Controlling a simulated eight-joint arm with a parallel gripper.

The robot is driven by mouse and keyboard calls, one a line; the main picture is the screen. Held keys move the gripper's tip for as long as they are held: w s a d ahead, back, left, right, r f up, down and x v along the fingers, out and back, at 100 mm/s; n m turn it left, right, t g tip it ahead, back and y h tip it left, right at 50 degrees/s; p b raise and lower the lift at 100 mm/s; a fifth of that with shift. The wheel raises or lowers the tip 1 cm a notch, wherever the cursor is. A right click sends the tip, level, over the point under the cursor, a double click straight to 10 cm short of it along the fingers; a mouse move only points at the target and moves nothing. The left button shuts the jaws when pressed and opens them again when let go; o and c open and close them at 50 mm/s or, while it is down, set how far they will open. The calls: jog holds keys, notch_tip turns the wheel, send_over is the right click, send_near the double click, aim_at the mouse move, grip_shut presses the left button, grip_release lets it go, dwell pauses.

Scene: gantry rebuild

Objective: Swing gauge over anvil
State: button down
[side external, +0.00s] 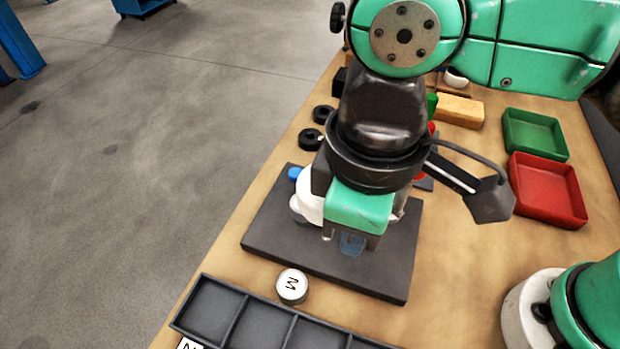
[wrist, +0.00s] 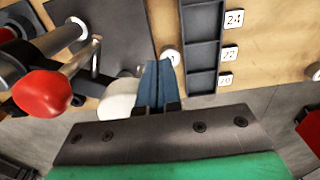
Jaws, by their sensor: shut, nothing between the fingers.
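The dark base plate (side external: 265,240) of the gauge stand lies on the bench, largely under my arm. A white rounded body (side external: 308,203), seemingly the gauge, shows left of my gripper (side external: 352,246). In the wrist view the same white body (wrist: 117,100) sits just left of my shut blue fingers (wrist: 157,88); I cannot tell whether they touch. Metal rods (wrist: 85,57) and a red knob (wrist: 42,93) of the stand are at the left. My fingers are empty and point down over the plate. I cannot make out the anvil for certain.
A white puck marked M (side external: 291,286) stands between the plate and a dark compartment tray (side external: 213,309). A green tray (side external: 535,134) and a red tray (side external: 548,190) are at the right. Black rings (side external: 311,139) and a wooden block (side external: 460,111) lie behind the plate.

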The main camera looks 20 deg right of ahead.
aim_at(300, 179)
jog(key=shift+w, duration=0.1)
jog(key=shift+w+a, duration=0.3)
jog(key=shift+w, duration=0.2)
jog(key=shift+w+a, duration=0.25)
jog(key=shift+w, duration=0.4)
jog(key=shift+w+a, duration=0.2)
jog(key=shift+w, duration=0.3)
jog(key=shift+w+a, duration=0.15)
jog(key=shift+w, duration=0.3)
jog(key=shift+w+a, duration=0.15)
jog(key=shift+w, duration=0.8)
jog(key=shift+s, duration=0.65)
jog(key=shift+r, duration=4.55)
